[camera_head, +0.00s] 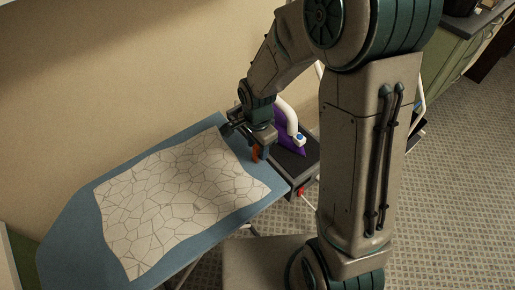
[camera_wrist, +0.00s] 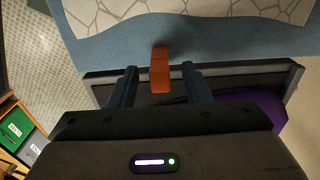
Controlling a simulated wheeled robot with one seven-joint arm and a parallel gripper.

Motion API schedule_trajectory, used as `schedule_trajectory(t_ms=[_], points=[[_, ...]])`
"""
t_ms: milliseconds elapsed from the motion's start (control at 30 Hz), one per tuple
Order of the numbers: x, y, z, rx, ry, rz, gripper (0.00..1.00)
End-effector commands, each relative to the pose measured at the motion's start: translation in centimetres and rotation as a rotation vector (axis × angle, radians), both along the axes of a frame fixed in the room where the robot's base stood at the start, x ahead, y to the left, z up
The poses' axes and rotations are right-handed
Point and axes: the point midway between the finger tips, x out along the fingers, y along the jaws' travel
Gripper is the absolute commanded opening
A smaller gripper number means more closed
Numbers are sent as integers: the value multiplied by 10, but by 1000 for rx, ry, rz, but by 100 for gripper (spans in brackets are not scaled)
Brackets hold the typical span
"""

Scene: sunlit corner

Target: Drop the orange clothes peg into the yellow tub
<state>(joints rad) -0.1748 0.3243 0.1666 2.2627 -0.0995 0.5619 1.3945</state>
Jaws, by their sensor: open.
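The orange clothes peg (camera_wrist: 160,70) is at the edge of the blue ironing board, between the two fingers of my gripper (camera_wrist: 160,82) in the wrist view. There are gaps on both sides of it, so the fingers are open around it and not closed on it. In the head view the peg (camera_head: 256,152) shows as a small orange piece just below my gripper (camera_head: 258,146). I see no yellow tub that I can make out in either view.
A patterned cloth (camera_head: 180,195) lies on the blue ironing board (camera_head: 75,245). A dark tray (camera_head: 300,167) with a purple thing (camera_head: 287,139) and a white hose (camera_head: 289,114) adjoins the board's right end. Green and grey bins (camera_wrist: 14,128) stand lower left in the wrist view.

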Motion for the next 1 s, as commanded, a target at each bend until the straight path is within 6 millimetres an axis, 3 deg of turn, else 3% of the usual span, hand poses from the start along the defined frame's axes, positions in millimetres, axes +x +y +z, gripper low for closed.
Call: schedule_trajectory(t_ms=[200, 467, 633, 1000], points=[[0, 0, -20, -1, 1, 0, 44], [0, 0, -22, 1, -1, 0, 44], [0, 0, -22, 1, -1, 0, 2], [0, 0, -21, 0, -1, 0, 0]])
